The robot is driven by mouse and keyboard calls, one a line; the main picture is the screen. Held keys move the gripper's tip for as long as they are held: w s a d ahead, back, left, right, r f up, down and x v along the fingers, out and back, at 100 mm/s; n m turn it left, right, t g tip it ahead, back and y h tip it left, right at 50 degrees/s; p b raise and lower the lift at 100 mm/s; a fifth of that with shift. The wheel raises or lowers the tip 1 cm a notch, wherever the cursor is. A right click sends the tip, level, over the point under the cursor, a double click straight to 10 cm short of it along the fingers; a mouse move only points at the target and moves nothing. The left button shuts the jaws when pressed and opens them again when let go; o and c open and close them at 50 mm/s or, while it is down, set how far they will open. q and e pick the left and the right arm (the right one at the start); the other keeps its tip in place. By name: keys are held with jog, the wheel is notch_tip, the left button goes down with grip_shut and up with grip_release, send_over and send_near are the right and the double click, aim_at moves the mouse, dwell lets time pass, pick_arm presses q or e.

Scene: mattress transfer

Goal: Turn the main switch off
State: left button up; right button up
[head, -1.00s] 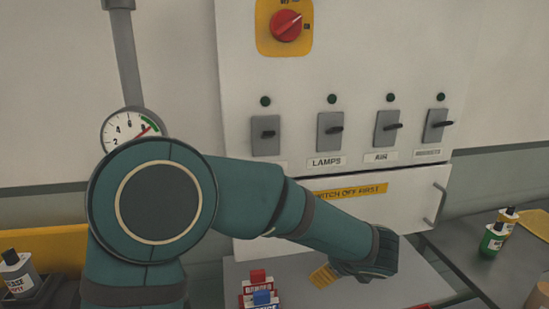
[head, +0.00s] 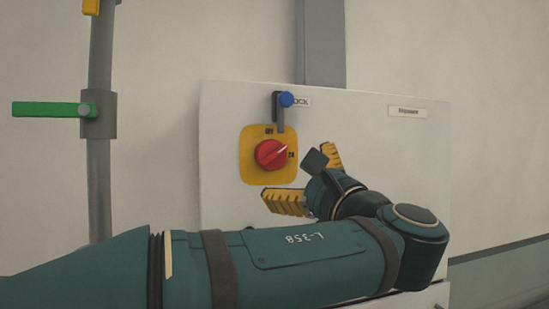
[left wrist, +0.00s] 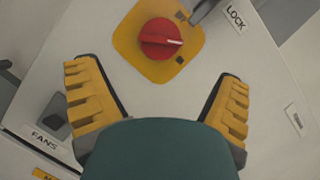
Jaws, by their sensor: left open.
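The main switch is a red rotary knob (head: 270,153) on a yellow plate (head: 250,170) on the upper part of the white cabinet. My left gripper (head: 305,178) is open and empty, just to the right of and below the knob. In the left wrist view the knob (left wrist: 160,39) lies beyond the gap between the spread yellow fingers of the left gripper (left wrist: 160,95), and neither finger touches it. My right gripper is not in view.
A lock lever with a blue knob (head: 286,99) hangs just above the yellow plate. A grey pipe with a green handle (head: 50,109) stands at the left. A FANS label (left wrist: 46,140) and part of a dark switch show in the left wrist view.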

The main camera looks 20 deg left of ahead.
aim_at(275, 158)
pick_arm(q)
jog(key=x, duration=0.8)
jog(key=shift+p, duration=0.35)
jog(key=shift+w, duration=0.1)
jog(key=c, duration=1.2)
